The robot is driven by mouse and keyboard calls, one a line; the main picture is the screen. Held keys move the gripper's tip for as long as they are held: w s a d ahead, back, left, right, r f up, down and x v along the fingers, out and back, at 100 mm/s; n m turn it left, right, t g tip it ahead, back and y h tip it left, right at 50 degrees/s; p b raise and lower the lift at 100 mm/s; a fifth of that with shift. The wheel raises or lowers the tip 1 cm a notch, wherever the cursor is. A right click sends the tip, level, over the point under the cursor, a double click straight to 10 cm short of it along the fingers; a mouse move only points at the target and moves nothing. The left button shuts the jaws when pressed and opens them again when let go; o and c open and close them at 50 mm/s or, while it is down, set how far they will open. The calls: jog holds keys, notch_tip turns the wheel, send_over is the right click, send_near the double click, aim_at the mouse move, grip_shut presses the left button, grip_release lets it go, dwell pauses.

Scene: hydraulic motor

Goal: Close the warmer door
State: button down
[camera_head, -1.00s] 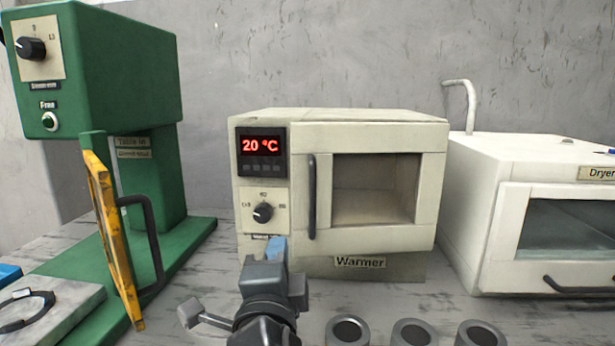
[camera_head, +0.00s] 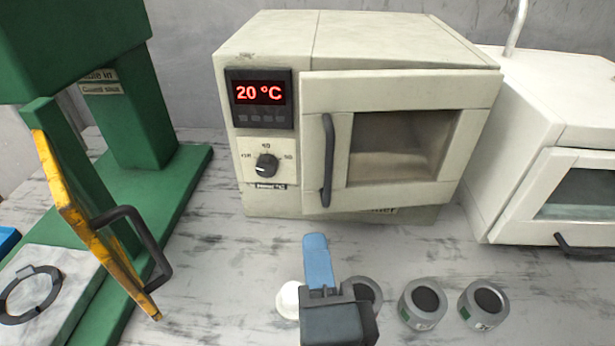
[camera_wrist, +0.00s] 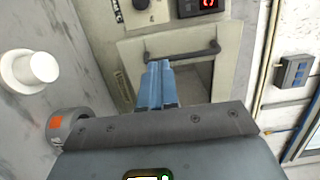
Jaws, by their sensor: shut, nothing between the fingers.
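The cream warmer (camera_head: 270,190) stands at the back middle of the bench. Its door (camera_head: 400,90) has a window and a dark vertical handle (camera_head: 327,160) on its left side. The door sits close to the warmer's front; I cannot tell whether it is fully flush. My gripper (camera_head: 315,240), with blue fingers, is shut and empty, in front of and below the handle in the head view. In the wrist view, the shut fingertips (camera_wrist: 159,64) point toward the door and appear just beside the handle (camera_wrist: 183,54); contact cannot be told.
Several grey cylinders, such as one at right (camera_head: 483,304), and a white round piece (camera_head: 289,299) stand near my gripper. A green press (camera_head: 130,190) with an open yellow guard (camera_head: 85,225) is at left. A white dryer (camera_head: 525,140) stands at right.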

jog(key=p, duration=0.4)
send_near(304, 177)
jog(key=w, duration=0.5)
jog(key=shift+w+a+r, duration=0.1)
jog(key=shift+a+r, duration=0.1)
jog(key=shift+a, duration=0.2)
jog(key=shift+w+a+f, duration=0.1)
jog(key=shift+w+f, duration=0.1)
jog(key=shift+w, duration=0.6)
